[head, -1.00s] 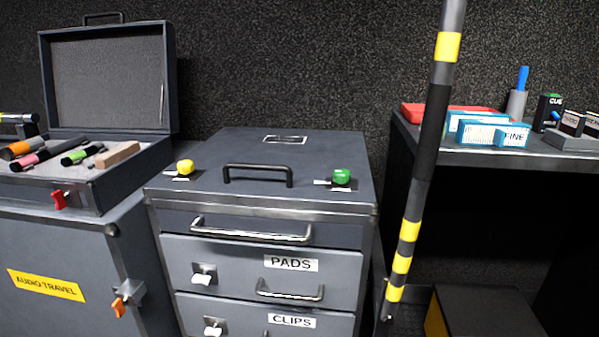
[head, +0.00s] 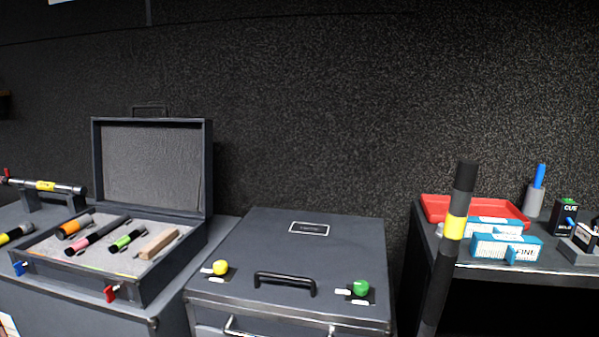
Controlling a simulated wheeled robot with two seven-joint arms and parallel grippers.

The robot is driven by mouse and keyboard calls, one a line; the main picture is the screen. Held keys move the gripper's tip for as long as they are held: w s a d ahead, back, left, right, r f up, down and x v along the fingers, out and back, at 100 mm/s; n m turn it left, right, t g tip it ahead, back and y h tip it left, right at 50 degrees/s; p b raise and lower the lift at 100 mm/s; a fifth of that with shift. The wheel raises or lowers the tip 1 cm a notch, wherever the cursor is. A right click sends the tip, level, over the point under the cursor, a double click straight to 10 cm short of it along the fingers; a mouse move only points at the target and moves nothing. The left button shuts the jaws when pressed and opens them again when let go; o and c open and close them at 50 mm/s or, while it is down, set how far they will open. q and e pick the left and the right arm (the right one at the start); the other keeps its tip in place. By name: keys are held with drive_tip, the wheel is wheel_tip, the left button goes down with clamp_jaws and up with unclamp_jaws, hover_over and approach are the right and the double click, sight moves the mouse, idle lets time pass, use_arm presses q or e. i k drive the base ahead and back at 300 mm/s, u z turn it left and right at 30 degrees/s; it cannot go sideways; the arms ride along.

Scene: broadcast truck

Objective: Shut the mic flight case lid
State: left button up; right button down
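The mic flight case (head: 165,285) stands open on a grey cabinet at the left of the head view. Its lid (head: 153,168) is upright at the back, with grey foam lining and a handle on its top edge. Several microphones with coloured bands, such as a pink one (head: 95,237), and a wooden block (head: 158,243) lie in the foam base. A blue latch (head: 19,267) and a red latch (head: 111,293) sit on the front wall. Neither of my grippers is in view.
A grey drawer unit (head: 270,235) with a black handle, a yellow knob (head: 220,267) and a green knob (head: 361,288) stands right of the case. A striped pole (head: 441,270) rises before the right shelf, which holds a red tray (head: 437,205). A stand with a rod (head: 45,187) is left.

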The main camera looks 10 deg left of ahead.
sight(163, 166)
drive_tip(key=u, duration=0.5)
drive_tip(key=k, duration=0.65)
drive_tip(key=u, duration=0.65)
drive_tip(key=k, duration=0.45)
drive_tip(key=u, duration=1.45)
drive_tip(key=i, duration=2.15)
drive_tip(key=z, duration=0.75)
drive_tip(key=i, duration=1.25)
drive_tip(key=z, duration=1.25)
